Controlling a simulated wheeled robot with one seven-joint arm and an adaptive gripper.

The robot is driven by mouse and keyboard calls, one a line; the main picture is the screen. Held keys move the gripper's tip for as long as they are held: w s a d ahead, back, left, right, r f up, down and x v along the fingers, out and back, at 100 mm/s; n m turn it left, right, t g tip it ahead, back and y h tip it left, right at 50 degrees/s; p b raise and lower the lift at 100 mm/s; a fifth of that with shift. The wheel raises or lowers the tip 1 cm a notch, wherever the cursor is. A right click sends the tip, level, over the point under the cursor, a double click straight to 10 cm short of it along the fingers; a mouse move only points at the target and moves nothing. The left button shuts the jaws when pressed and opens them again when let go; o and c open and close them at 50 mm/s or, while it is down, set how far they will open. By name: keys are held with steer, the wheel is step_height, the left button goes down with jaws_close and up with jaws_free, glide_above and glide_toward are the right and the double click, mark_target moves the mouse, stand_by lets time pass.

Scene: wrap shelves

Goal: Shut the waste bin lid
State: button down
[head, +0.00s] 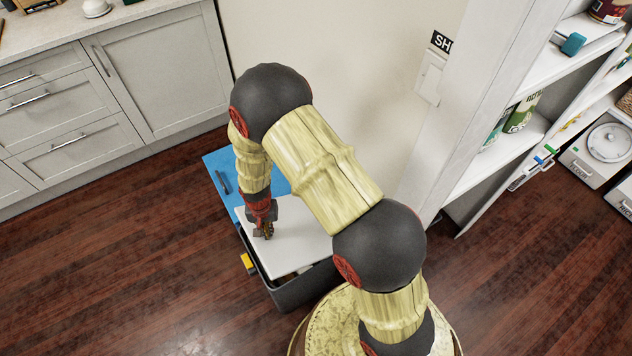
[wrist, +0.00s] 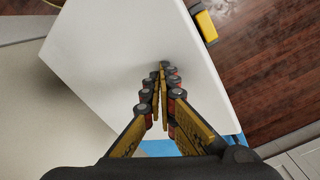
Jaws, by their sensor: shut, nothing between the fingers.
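The waste bin (head: 301,290) is a dark grey box on the floor against the wall. Its white lid (head: 300,248) lies over most of the top, with a dark gap along the front edge near my base. A blue panel (head: 218,165) shows at the far end of the bin. The lid also fills the middle of the wrist view (wrist: 100,45). My gripper (head: 266,235) is shut and empty, pointing down at the lid near its left edge. In the wrist view its fingertips (wrist: 162,66) are together over the lid; I cannot tell whether they touch it.
A yellow piece (head: 248,263) sits on the bin's left side and shows in the wrist view (wrist: 203,22). Grey cabinets (head: 130,80) stand at the left. White shelves (head: 520,90) stand at the right. The wooden floor (head: 130,260) at the left is clear.

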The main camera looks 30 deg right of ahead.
steer(key=shift+a+f+b, duration=0.25)
steer(key=shift+f, duration=0.35)
steer(key=shift+a+f+b, duration=0.2)
steer(key=shift+a+f, duration=0.05)
steer(key=shift+f, duration=0.35)
steer(key=f, duration=0.4)
steer(key=shift+a, duration=0.35)
steer(key=shift+f, duration=1.3)
steer(key=shift+r+p, duration=2.4)
steer(key=shift+r, duration=1.2)
